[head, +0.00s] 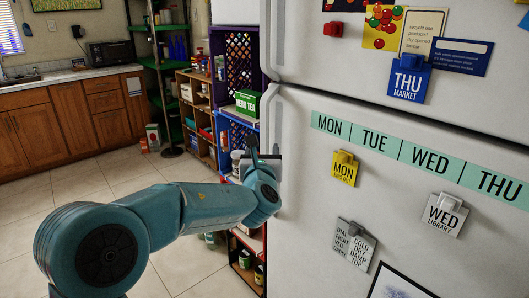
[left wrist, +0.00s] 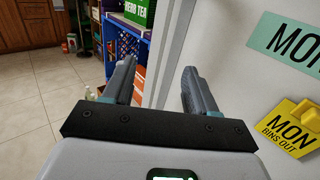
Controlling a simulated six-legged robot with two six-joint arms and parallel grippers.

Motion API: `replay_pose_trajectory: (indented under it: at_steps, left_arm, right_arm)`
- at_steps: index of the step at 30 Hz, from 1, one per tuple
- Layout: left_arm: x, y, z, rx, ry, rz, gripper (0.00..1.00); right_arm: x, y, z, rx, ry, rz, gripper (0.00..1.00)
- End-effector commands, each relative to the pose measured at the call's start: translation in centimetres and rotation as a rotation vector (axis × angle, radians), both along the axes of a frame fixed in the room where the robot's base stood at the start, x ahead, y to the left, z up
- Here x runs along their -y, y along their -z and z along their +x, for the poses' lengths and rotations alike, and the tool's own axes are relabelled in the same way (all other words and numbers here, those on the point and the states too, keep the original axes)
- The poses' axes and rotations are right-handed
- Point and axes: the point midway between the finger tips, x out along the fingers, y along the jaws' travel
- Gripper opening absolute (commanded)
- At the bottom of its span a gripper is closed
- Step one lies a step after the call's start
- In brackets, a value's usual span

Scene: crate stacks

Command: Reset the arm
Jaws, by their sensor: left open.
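My left arm reaches in from the left in the head view. Its gripper (head: 262,160) is beside the front of the white fridge (head: 300,210), near the fridge's left edge. In the left wrist view the two fingers of the left gripper (left wrist: 154,85) stand apart with nothing between them. The blue crate (left wrist: 125,50) and the fridge edge show beyond the fingers. My right gripper is not in view.
The fridge door carries a yellow MON magnet (head: 344,168), a WED magnet (head: 444,214), a blue THU magnet (head: 408,80) and a green day strip (head: 420,157). A green HERB TEA box (head: 247,103) sits on stacked crates left of the fridge. Tiled floor (head: 60,200) lies open at left.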

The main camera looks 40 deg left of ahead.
Motion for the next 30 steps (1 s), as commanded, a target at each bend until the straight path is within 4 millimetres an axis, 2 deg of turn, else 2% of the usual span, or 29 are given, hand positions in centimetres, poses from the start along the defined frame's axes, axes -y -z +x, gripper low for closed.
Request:
replay_pose_trajectory:
  at_steps: [8, 11, 14, 16, 18, 20, 21, 23, 24, 26, 27, 30]
  left_arm:
    - [0.0, 0.1, 0.0, -0.003, 0.0, -0.004, 0.57]
    - [0.3, 2.1, 0.2, -0.041, 0.003, -0.07, 0.57]
    - [1.5, 7.3, 0.0, -0.136, -0.002, -0.255, 0.57]
    - [3.0, 12.5, -0.8, -0.226, -0.023, -0.446, 0.57]
    - [5.2, 17.8, -2.5, -0.32, -0.068, -0.661, 0.57]
    - [7.4, 22.0, -4.4, -0.393, -0.126, -0.849, 0.57]
    - [9.0, 24.5, -6.0, -0.436, -0.178, -0.977, 0.57]
    - [11.8, 27.9, -8.6, -0.494, -0.274, -1.175, 0.57]
    - [13.7, 29.9, -10.6, -0.527, -0.356, -1.308, 0.57]
    - [16.9, 32.3, -13.8, -0.559, -0.51, -1.513, 0.57]
    - [19.1, 33.6, -16.1, -0.567, -0.638, -1.651, 0.57]
    - [23.8, 35.5, -21.1, -0.508, -1.014, -1.948, 0.57]
  right_arm:
    - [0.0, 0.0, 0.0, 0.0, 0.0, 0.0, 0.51]
    - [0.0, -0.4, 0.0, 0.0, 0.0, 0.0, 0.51]
    - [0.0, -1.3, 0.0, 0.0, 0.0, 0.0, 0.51]
    - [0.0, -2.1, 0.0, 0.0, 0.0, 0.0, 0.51]
    - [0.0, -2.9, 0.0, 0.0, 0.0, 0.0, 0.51]
    - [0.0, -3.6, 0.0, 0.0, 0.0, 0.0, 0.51]
    - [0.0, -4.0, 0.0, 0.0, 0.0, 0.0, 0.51]
    - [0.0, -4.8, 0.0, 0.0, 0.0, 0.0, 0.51]
    - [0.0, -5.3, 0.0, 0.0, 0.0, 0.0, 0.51]
    - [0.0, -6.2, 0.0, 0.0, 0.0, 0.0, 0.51]
    - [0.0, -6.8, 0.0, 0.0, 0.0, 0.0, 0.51]
    - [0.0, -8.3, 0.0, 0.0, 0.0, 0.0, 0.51]
